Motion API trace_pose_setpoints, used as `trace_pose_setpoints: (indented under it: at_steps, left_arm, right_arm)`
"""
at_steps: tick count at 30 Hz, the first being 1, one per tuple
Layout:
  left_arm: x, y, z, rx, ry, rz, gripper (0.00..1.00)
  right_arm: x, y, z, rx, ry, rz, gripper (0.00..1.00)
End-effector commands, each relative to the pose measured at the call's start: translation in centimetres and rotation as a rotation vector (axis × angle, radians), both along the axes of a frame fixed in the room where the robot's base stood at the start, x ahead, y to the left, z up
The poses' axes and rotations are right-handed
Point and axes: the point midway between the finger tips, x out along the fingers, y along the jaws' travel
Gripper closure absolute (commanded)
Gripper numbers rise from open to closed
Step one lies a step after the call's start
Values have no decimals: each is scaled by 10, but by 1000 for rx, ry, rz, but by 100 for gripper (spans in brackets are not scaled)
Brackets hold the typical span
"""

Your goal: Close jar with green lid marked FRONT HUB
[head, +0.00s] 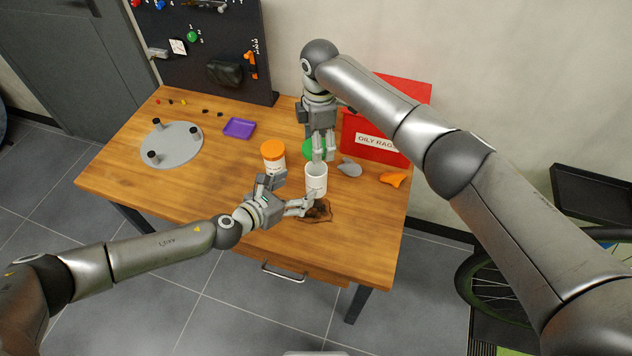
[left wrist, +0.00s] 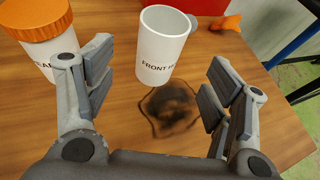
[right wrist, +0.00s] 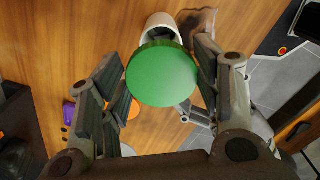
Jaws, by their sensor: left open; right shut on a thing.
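The white jar marked FRONT H… (head: 316,182) stands upright and open on the wooden table; the rest of its label is cut off from sight in the left wrist view (left wrist: 163,45). My left gripper (head: 296,194) is open low beside the jar, its fingers spread to either side with the jar ahead of them. My right gripper (head: 319,155) points down above the jar. It is shut on the green lid (right wrist: 162,75), which partly covers the jar in the right wrist view. In the head view the lid (head: 308,150) is partly hidden by the fingers.
An orange-lidded jar (head: 274,158) stands close to my left gripper. A red OILY RAGS bin (head: 384,122), a grey item (head: 349,168) and an orange item (head: 393,180) are at right. A dark patch (head: 320,212) lies before the jar. A purple tray (head: 239,128) and grey round stand (head: 178,150) are left.

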Motion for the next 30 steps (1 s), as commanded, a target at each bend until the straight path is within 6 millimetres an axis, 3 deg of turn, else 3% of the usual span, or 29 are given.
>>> trace_pose_setpoints:
  at_steps: [16,30]
  left_arm:
    - [55,-46,-28,-3,-3,2,24]
    - [66,-55,-35,-1,1,0,24]
  right_arm:
    - [0,0,0,0,0,0,54]
    - [0,0,0,0,0,0,54]
